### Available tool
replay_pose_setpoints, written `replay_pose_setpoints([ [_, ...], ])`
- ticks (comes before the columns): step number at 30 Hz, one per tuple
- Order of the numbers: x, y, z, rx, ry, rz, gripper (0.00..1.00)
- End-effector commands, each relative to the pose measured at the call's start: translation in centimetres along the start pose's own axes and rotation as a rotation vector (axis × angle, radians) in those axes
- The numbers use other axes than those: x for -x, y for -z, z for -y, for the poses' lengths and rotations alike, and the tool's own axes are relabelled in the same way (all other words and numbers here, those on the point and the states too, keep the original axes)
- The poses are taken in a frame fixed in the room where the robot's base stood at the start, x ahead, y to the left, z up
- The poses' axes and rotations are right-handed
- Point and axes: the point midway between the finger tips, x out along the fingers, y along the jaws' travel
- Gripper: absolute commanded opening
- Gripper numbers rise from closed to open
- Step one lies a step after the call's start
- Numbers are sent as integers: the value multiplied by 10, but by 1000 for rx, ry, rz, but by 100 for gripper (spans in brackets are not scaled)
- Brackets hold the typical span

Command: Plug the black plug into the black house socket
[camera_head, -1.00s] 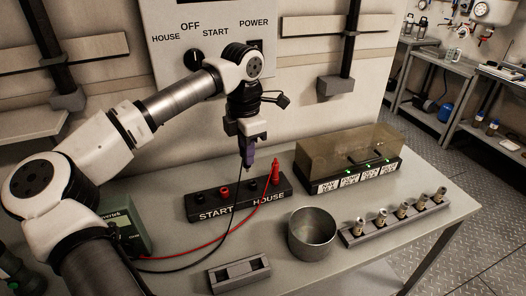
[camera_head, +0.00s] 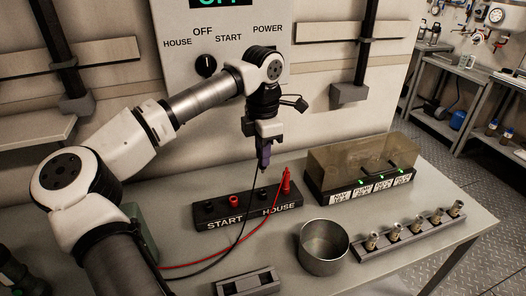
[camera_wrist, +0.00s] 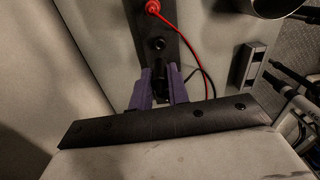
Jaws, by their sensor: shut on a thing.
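The long black socket block (camera_head: 243,216) lies on the table, lettered START and HOUSE. My gripper (camera_head: 264,160) points down above its HOUSE end, left of the red plug (camera_head: 287,182), which stands in the red house socket. In the wrist view, the purple fingers of my gripper (camera_wrist: 159,90) are shut on the black plug (camera_wrist: 160,72). The black house socket (camera_wrist: 157,43) shows as a dark round hole just beyond the plug, with the red plug (camera_wrist: 153,7) further up. The plug's tip is hard to make out; it appears apart from the socket.
A black cable and a red cable (camera_head: 205,262) run over the table. A metal cup (camera_head: 324,250) stands front right of the block. A clear-covered box (camera_head: 360,170) and a rack of metal fittings (camera_head: 410,240) stand to the right. A slotted holder (camera_head: 247,285) lies in front.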

Motion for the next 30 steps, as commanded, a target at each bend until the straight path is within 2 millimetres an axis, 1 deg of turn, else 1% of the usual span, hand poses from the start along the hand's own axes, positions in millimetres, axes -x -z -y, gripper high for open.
replay_pose_setpoints([
  [12,-38,0,0,0,1,-1,0],
  [18,-53,0,0,0,1,0,0],
  [22,-56,0,0,0,0,0,0],
  [30,-55,0,0,0,0,0,0],
])
